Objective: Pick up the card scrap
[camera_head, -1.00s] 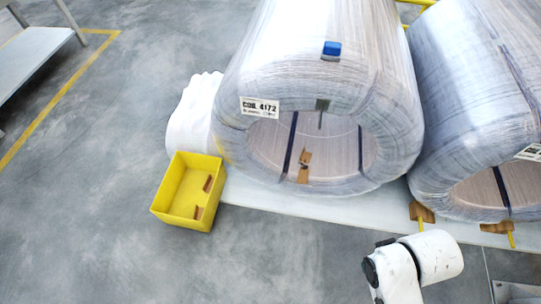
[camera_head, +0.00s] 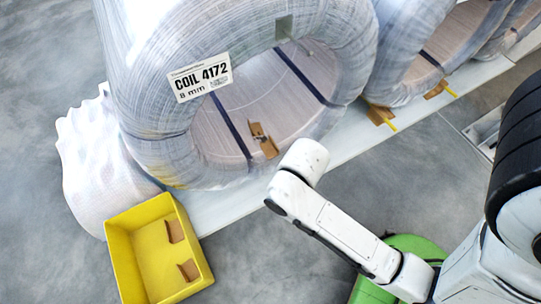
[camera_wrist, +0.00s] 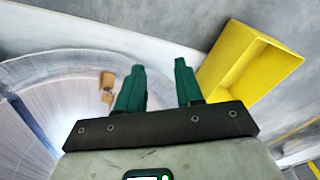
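A brown card scrap (camera_head: 263,140) lies inside the bore of the wrapped coil (camera_head: 165,135), near its lower front rim. It also shows in the wrist view (camera_wrist: 107,85), just left of my gripper's left finger. My gripper (camera_wrist: 158,75) has two green fingers standing apart with nothing between them. The scrap is outside the gap between the fingers. In the head view my arm reaches towards the coil's front, and its white link hides the gripper.
A yellow bin (camera_head: 115,250) with two brown card pieces inside stands on the floor at left; it shows right of my gripper in the wrist view (camera_wrist: 285,58). A white wrapped bundle (camera_head: 95,165) lies behind it. More coils stand at right, with brown chocks (camera_head: 379,115).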

